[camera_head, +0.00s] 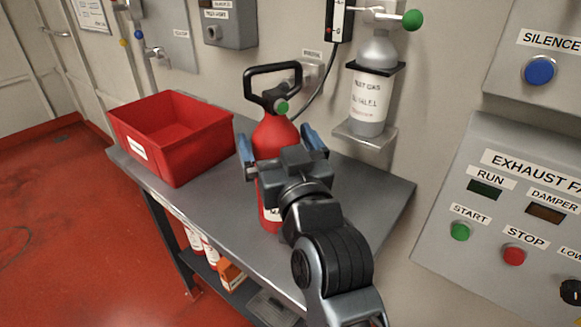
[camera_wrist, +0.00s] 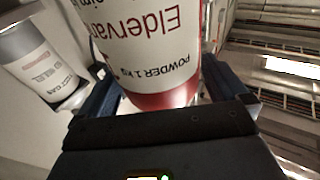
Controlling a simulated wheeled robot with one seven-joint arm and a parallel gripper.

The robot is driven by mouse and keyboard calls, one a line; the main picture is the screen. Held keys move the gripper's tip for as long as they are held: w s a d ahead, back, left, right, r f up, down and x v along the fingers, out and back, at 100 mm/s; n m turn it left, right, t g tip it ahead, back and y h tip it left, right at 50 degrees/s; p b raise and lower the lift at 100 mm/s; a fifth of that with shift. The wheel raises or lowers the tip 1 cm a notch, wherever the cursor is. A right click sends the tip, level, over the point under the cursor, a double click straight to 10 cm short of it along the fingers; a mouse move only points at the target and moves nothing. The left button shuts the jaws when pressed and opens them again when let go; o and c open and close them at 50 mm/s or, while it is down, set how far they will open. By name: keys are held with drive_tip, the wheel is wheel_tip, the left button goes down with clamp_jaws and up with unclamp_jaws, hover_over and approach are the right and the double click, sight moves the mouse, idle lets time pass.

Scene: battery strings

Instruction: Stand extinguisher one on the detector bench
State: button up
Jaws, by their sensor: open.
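A red extinguisher (camera_head: 273,128) with a black handle and a green knob appears upright on the grey bench (camera_head: 352,182). Its lower front is partly hidden by my gripper and arm. My gripper (camera_head: 276,143) is open, with one blue finger on each side of the extinguisher's body. In the wrist view the extinguisher (camera_wrist: 145,50) fills the space between the fingers, with its white label upside down, reading "POWDER 1 kg". I cannot tell if either finger touches it.
A red bin (camera_head: 180,150) stands on the bench to the left. A grey gas cylinder (camera_head: 375,95) sits on a wall bracket behind to the right. Red-and-white bottles (camera_head: 203,243) and an orange box (camera_head: 232,275) are under the bench. A control panel (camera_head: 510,210) is at the right.

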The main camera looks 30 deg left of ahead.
drive_tip(key=s+d+f+m+t+h+b, duration=0.1)
drive_tip(key=s+d+f+m+h, duration=0.35)
drive_tip(key=d, duration=0.65)
drive_tip(key=s+d+f+m+t+h, duration=0.1)
drive_tip(key=s+d+f+t+h, duration=0.1)
drive_tip(key=s+d+f, duration=0.7)
drive_tip(key=s+d+f+m+t+h+b, duration=0.1)
drive_tip(key=s+d+f+m+h, duration=0.2)
drive_tip(key=d, duration=1)
drive_tip(key=s+d+m+h, duration=0.1)
drive_tip(key=s+d+h, duration=0.2)
drive_tip(key=s+d, duration=0.4)
drive_tip(key=s+d+m+g+h, duration=0.1)
drive_tip(key=s+d+h, duration=0.2)
drive_tip(key=s+d, duration=0.4)
drive_tip(key=shift+s+d, duration=0.3)
drive_tip(key=shift+s, duration=2.45)
drive_tip(key=shift+r, duration=0.1)
